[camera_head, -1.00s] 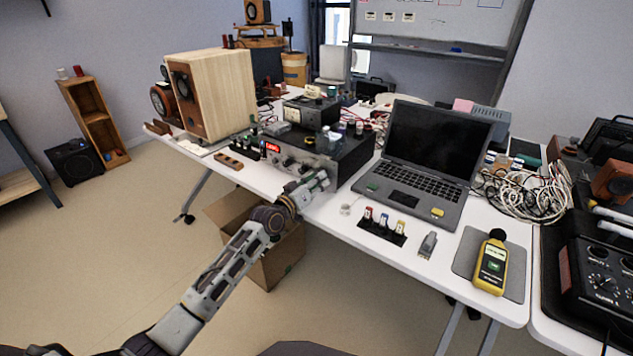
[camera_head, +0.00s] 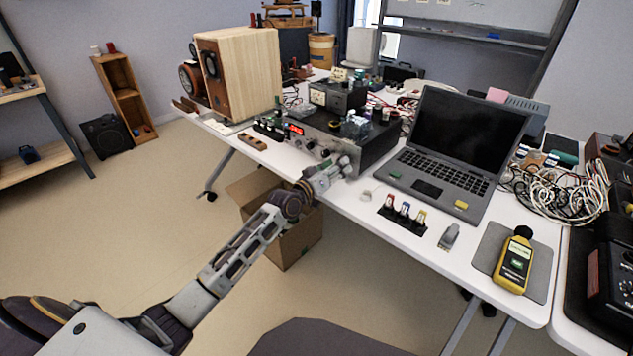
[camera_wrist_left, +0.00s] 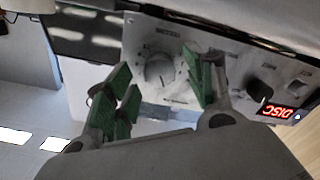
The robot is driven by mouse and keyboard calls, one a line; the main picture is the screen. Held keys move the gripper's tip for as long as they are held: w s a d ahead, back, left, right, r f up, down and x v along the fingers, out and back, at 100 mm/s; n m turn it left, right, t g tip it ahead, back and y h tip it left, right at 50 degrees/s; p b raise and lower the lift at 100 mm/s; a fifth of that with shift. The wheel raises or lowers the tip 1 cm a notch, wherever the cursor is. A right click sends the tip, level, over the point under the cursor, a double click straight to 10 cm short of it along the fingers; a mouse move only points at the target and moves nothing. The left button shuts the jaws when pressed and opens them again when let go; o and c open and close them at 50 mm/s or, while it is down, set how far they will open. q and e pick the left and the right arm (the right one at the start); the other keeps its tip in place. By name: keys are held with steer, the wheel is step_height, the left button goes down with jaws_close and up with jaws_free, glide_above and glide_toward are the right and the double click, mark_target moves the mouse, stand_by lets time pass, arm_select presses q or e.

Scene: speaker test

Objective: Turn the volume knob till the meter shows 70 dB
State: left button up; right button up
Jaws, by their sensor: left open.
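The amplifier (camera_head: 350,135), a dark box with a silver front panel and a red display (camera_head: 293,129), stands on the white table. Its large silver volume knob (camera_wrist_left: 159,70) shows in the left wrist view. In the head view my gripper hides the knob. My left gripper (camera_head: 343,170) is at the panel's right end. In the left wrist view its open green-padded fingers (camera_wrist_left: 160,80) stand on either side of the knob; I cannot tell whether they touch it. The yellow sound meter (camera_head: 514,258) lies at the table's right; its reading is too small to make out. My right gripper is not in view.
A wooden speaker (camera_head: 250,70) stands behind the amplifier to the left. A laptop (camera_head: 440,170) is open to its right. A grey mat (camera_head: 540,288) lies under the meter. A cardboard box (camera_head: 300,245) is on the floor.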

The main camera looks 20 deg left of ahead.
arm_select(q)
steer(key=v, duration=1)
steer(key=shift+s, duration=0.25)
steer(key=shift+a+r, duration=0.1)
stand_by(0.6)
